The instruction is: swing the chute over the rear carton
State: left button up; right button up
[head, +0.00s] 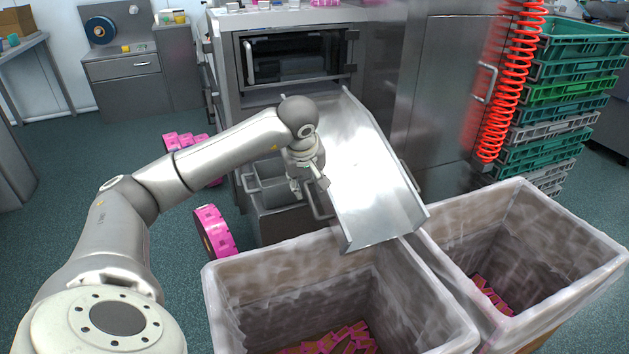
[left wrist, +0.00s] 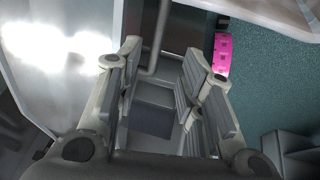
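The bright metal chute (head: 365,175) slopes down from the machine. Its lower lip is above the far rim of the nearer, left carton (head: 225,290), close to where it meets the right carton (head: 590,245), which stands a little farther back. My left gripper (head: 311,187) is at the chute's left side, by a bent metal handle bar (head: 320,208). In the left wrist view the fingers (left wrist: 160,65) are apart, with the bar (left wrist: 160,35) showing between them, nearer the left finger; contact cannot be told. The chute (left wrist: 55,60) fills that view's left side. My right gripper is not in view.
Both lined cartons hold pink packs at the bottom. A pink reel (head: 214,232) stands on the floor left of the chute. A grey steel cabinet (head: 440,90), a red coiled hose (head: 505,85) and stacked green crates (head: 570,95) are at the right.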

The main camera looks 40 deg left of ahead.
aim_at(310, 198)
pick_arm(q)
jog(key=b+x, duration=0.1)
jog(key=x, duration=0.5)
jog(key=shift+w+r, duration=0.1)
jog(key=b+x, duration=0.1)
jog(key=x, duration=0.2)
jog(key=shift+w+a+f, duration=0.1)
jog(key=shift+w+f, duration=0.05)
jog(key=shift+f, duration=0.05)
jog(key=shift+w+a+f, duration=0.15)
jog(key=shift+f, duration=0.2)
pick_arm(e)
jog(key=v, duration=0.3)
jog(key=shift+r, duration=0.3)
pick_arm(q)
grip_shut()
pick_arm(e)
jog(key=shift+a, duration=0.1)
